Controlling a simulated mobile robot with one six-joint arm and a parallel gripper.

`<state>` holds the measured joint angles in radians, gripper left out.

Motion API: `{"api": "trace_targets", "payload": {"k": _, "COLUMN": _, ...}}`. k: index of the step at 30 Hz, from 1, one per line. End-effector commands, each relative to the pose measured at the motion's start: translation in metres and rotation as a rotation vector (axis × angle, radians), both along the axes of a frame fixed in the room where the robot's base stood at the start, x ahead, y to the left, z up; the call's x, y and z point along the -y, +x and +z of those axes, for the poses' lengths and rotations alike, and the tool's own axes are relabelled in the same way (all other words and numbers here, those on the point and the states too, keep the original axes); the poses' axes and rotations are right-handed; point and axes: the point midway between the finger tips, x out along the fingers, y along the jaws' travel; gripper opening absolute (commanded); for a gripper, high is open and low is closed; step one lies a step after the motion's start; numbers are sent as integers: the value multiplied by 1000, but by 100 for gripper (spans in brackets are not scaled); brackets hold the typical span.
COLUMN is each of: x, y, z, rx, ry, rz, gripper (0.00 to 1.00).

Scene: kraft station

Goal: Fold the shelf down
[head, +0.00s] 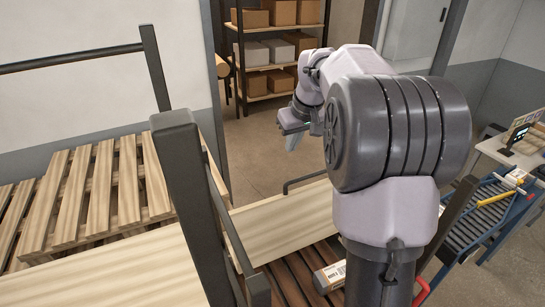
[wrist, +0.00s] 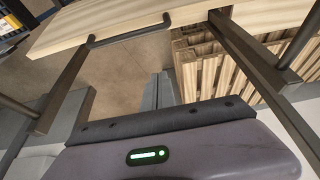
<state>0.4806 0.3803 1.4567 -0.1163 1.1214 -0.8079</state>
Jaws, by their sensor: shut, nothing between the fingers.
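The shelf is a pale wooden board (head: 285,222) with a dark bar handle (head: 304,180) along its far edge. It looks raised roughly level between dark posts in the head view. In the wrist view the board (wrist: 190,17) lies across the top, with its handle (wrist: 128,30) below its edge. My gripper (head: 292,142) is beyond the handle in the head view, apart from it, and partly hidden by my arm. In the wrist view my gripper (wrist: 163,78) has its fingers together and empty, pointing at the space between handle and pallets.
A dark post (head: 185,200) stands at the left of the board. Stacked wooden pallets (head: 110,190) are at the left. A labelled parcel (head: 330,276) lies on brown slats at the front. A blue roller conveyor (head: 480,218) is at the right. The floor (head: 255,145) beyond is clear.

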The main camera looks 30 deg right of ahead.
Motion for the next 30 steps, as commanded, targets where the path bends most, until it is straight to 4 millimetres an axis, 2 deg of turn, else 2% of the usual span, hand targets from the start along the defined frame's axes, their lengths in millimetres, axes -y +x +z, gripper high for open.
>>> {"api": "trace_targets", "payload": {"k": 14, "x": 0, "y": 35, "z": -89, "rx": -4, "ry": 3, "rz": 0, "gripper": 0}}
{"api": "trace_targets", "payload": {"k": 18, "x": -1, "y": 11, "z": -88, "rx": -2, "ry": 2, "rz": -1, "gripper": 0}}
{"api": "trace_targets", "payload": {"k": 21, "x": -1, "y": 1, "z": -89, "rx": -1, "ry": 2, "rz": -1, "gripper": 0}}
{"api": "trace_targets", "payload": {"k": 30, "x": -2, "y": -5, "z": -90, "rx": -1, "ry": 1, "rz": -1, "gripper": 0}}
